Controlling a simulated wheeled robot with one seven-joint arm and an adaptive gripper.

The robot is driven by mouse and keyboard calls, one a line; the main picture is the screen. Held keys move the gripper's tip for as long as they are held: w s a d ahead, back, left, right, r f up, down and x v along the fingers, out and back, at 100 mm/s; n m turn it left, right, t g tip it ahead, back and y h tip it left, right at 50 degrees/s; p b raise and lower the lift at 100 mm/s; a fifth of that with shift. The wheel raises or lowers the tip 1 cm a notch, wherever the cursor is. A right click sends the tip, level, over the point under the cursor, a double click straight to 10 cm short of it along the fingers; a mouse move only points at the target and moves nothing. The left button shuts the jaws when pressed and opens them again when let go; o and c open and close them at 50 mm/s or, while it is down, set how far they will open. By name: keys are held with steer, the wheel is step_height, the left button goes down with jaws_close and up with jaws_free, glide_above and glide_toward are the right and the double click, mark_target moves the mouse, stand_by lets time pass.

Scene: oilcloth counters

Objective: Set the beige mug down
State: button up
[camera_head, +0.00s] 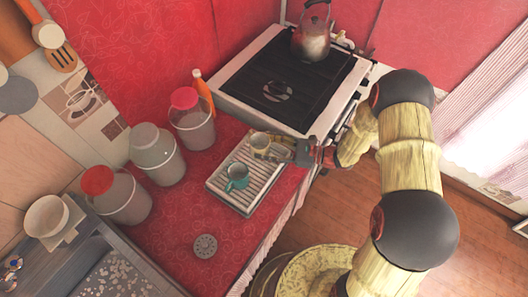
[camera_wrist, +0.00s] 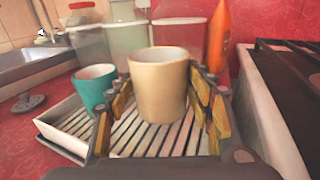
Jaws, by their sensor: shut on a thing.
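The beige mug (camera_wrist: 158,88) is between the fingers of my gripper (camera_wrist: 160,125) in the wrist view, upright, with the slatted drying tray (camera_wrist: 75,150) beneath it. My gripper is shut on the mug. In the head view the beige mug (camera_head: 260,142) is at the tray's far end, with my gripper (camera_head: 283,150) reaching it from the right. I cannot tell whether the mug's base touches the slats. A teal mug (camera_head: 237,175) stands on the tray (camera_head: 243,208) beside it; it also shows to the left in the wrist view (camera_wrist: 95,86).
A stove (camera_head: 235,85) with a kettle (camera_head: 312,40) is behind the tray. Several lidded jars (camera_head: 155,155) and an orange bottle (camera_head: 204,92) stand left of it. The red counter (camera_head: 185,225) is clear at the front except for a small round drain piece (camera_head: 205,246).

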step_height(320, 180, down, 4)
steer(key=shift+a+r+b, duration=0.1)
steer(key=shift+r+b, duration=0.1)
steer(key=shift+b, duration=0.5)
steer(key=shift+r, duration=0.1)
steer(key=o, duration=1.3)
steer(key=shift+c, duration=0.2)
